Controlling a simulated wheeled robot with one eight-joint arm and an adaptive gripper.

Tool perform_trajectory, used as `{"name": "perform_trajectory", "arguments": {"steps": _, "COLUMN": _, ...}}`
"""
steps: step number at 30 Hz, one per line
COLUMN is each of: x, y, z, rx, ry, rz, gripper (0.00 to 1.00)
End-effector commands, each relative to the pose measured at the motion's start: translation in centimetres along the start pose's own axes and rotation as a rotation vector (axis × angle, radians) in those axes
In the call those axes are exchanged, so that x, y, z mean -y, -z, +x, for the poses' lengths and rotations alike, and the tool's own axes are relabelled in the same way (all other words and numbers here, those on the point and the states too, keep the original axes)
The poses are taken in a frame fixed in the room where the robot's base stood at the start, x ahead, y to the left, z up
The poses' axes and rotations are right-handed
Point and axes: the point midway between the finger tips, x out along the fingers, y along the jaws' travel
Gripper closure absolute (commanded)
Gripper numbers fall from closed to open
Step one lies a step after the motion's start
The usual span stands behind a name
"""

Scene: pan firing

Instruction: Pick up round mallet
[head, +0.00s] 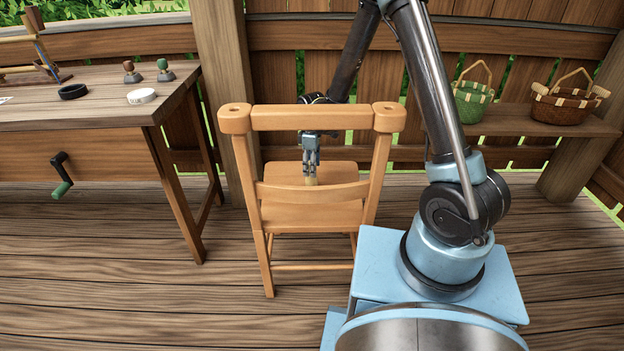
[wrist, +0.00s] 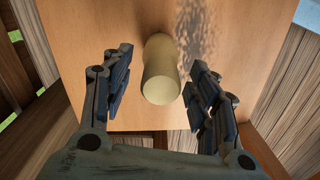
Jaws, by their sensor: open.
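A pale tan cylinder, which looks like the round mallet (wrist: 161,72), is on the wooden chair seat in the wrist view. Its near end faces the camera, and I cannot make out a separate handle. My gripper (wrist: 157,92) is open, with one finger on each side of the cylinder and a gap on both sides. In the head view my gripper (head: 311,164) points down over the seat, behind the chair's backrest. A small tan part of the mallet (head: 311,181) shows just below the fingertips, partly hidden by the chair's lower back slat.
The wooden chair (head: 312,118) has its backrest toward me, with posts and slats around the gripper's space. A workbench (head: 100,100) with small items stands at left. Two baskets, green (head: 473,97) and brown (head: 563,103), sit on a bench at right.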

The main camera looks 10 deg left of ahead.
Motion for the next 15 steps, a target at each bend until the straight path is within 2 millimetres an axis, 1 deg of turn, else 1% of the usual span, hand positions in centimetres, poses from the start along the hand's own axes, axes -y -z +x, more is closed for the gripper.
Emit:
{"name": "perform_trajectory", "arguments": {"steps": 3, "x": 0.00, "y": -0.01, "z": 0.33, "rx": 0.000, "ry": 0.000, "rz": 0.000, "gripper": 0.46}}
{"name": "perform_trajectory", "arguments": {"steps": 9, "x": 0.00, "y": -0.01, "z": 0.33, "rx": 0.000, "ry": 0.000, "rz": 0.000, "gripper": 0.46}}
{"name": "perform_trajectory", "arguments": {"steps": 14, "x": 0.00, "y": -0.01, "z": 0.32, "rx": 0.000, "ry": 0.000, "rz": 0.000, "gripper": 0.82}}
{"name": "perform_trajectory", "arguments": {"steps": 15, "x": 0.00, "y": -0.01, "z": 0.32, "rx": 0.000, "ry": 0.000, "rz": 0.000, "gripper": 0.91}}
